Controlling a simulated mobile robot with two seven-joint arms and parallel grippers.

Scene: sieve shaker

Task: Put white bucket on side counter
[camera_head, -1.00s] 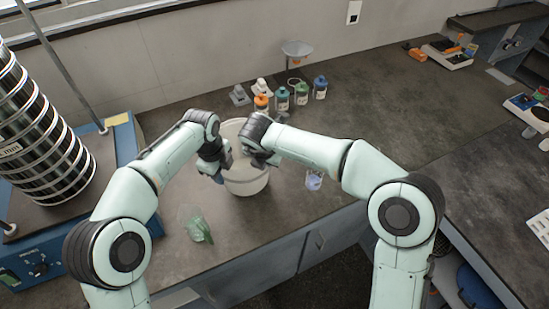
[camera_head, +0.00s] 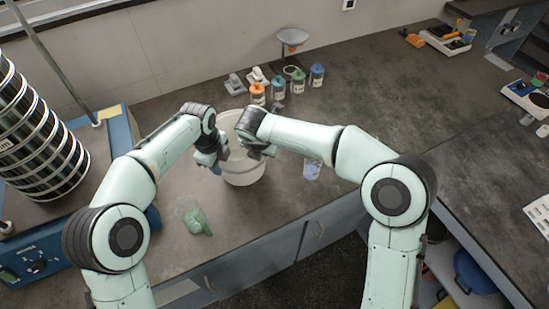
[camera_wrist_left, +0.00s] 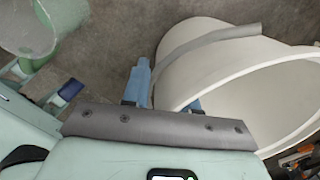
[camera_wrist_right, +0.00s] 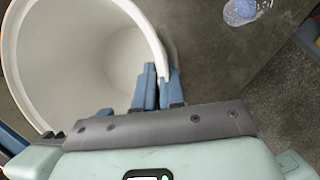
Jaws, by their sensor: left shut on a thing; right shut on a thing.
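The white bucket (camera_head: 245,172) is upright over the middle of the main counter, between my two arms. I cannot tell if its base touches the counter. My left gripper (camera_head: 219,164) is shut on the left part of its rim. The left wrist view shows the bucket (camera_wrist_left: 275,85) with one blue finger outside its wall. My right gripper (camera_head: 256,150) is shut on the right part of the rim. In the right wrist view the bucket (camera_wrist_right: 75,60) has its wall between the blue fingers. Its visible interior looks empty. The side counter (camera_head: 475,180) is at right.
Several capped bottles (camera_head: 278,88) stand behind the bucket. A green container (camera_head: 197,221) lies in front, and a clear blue-tinted cup (camera_head: 311,170) is to the right. The sieve shaker (camera_head: 40,150) fills the left. A white tray (camera_head: 540,212) lies at the side counter's right edge.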

